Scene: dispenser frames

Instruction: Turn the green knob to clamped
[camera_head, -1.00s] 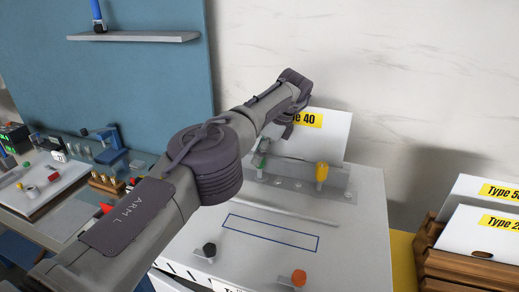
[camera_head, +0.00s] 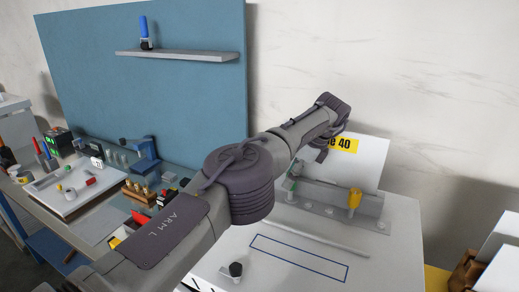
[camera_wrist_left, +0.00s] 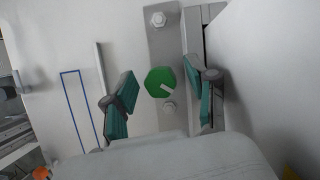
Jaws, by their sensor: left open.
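The green knob (camera_wrist_left: 160,82) is on a grey metal strip in the left wrist view, with a white mark pointing to the lower right. My left gripper (camera_wrist_left: 159,76) is open, with one teal-padded finger on each side of the knob and visible gaps between. My right gripper is not in view.
A "Type 40" card (camera_head: 365,160) stands behind. A cluttered bench (camera_head: 105,220) is at left.

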